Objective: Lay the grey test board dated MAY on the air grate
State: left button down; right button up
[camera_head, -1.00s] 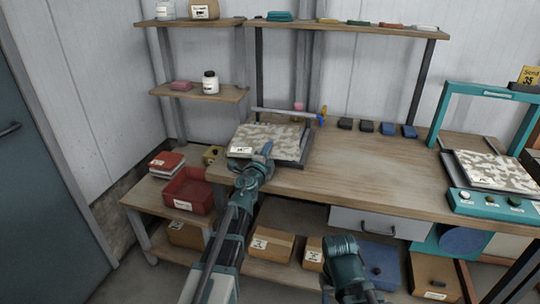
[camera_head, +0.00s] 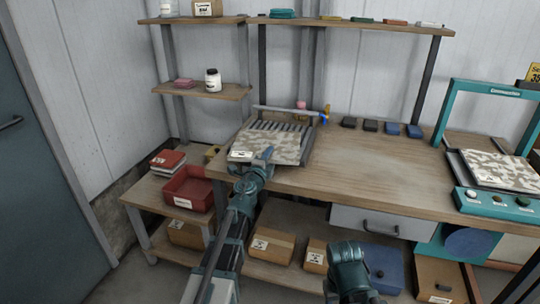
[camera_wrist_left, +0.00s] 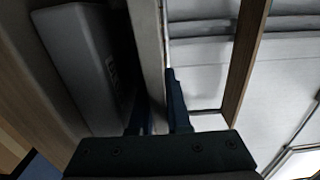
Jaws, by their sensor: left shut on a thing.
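A mottled grey-beige board (camera_head: 268,146) with a white label at its near left corner lies over the near part of the air grate; the label is too small to read. The grate's dark slats (camera_head: 280,126) show behind the board. My left gripper (camera_head: 264,155) is shut on the board's near edge. In the left wrist view the board (camera_wrist_left: 150,50) is a pale strip between the fingers (camera_wrist_left: 158,112). My right arm shows at the bottom, but I cannot make out its fingers.
A second mottled board (camera_head: 497,168) lies in the teal-framed device at right. Small dark and blue blocks (camera_head: 370,126) line the back of the bench (camera_head: 370,172). A red bin (camera_head: 188,190) stands on the low left shelf. The bench middle is clear.

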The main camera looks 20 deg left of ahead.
pick_arm(q)
jog(key=shift+f, duration=0.15)
jog(key=c, duration=1.2)
grip_release()
jog(key=shift+o, duration=0.2)
jog(key=shift+r, duration=0.2)
